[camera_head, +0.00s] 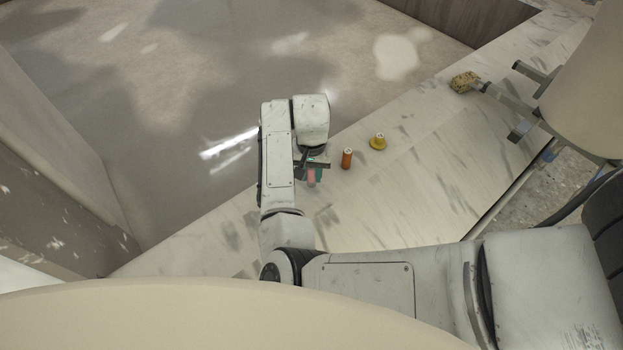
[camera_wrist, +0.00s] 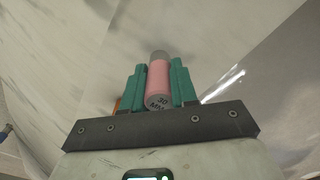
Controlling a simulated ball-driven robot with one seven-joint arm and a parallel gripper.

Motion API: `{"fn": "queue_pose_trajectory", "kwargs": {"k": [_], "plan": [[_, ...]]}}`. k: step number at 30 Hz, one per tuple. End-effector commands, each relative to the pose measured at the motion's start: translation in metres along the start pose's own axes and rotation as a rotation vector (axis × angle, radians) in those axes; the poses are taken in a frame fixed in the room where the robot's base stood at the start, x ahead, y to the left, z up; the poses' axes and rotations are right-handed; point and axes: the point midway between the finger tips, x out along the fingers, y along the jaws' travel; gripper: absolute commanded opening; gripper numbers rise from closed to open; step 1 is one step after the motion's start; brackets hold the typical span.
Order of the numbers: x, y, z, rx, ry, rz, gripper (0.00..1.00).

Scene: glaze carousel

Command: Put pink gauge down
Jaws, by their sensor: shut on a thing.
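The pink gauge (camera_wrist: 158,78) is a small pink cylinder with grey ends and dark print on the near end. In the wrist view it sits between the two green fingers of my gripper (camera_wrist: 158,85), which is shut on it. In the head view the pink gauge (camera_head: 311,177) shows below my gripper (camera_head: 314,172), over the pale streaked counter (camera_head: 400,185). I cannot tell whether its lower end touches the counter. The fingers hide part of its sides.
An orange cylinder (camera_head: 347,159) stands just right of my gripper. A yellow flanged piece (camera_head: 378,142) stands further right. A sponge-like block (camera_head: 465,82) is at the far right, by a metal-armed fixture (camera_head: 510,98). The counter in front of the orange cylinder is clear.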

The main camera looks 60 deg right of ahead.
Motion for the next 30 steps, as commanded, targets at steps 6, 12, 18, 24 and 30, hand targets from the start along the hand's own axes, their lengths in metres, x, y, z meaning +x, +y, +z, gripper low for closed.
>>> {"fn": "queue_pose_trajectory", "kwargs": {"k": [6, 12, 18, 24, 30], "plan": [[0.022, -0.001, 0.001, -0.001, -0.001, -0.001, 0.0], [0.021, 0.0, 0.001, -0.001, -0.001, -0.001, 0.0], [0.024, 0.0, 0.001, -0.001, -0.001, 0.0, 0.35], [0.024, 0.0, 0.001, -0.001, -0.001, 0.0, 0.53], [0.024, 0.0, 0.001, -0.001, -0.001, -0.001, 0.53]]}}
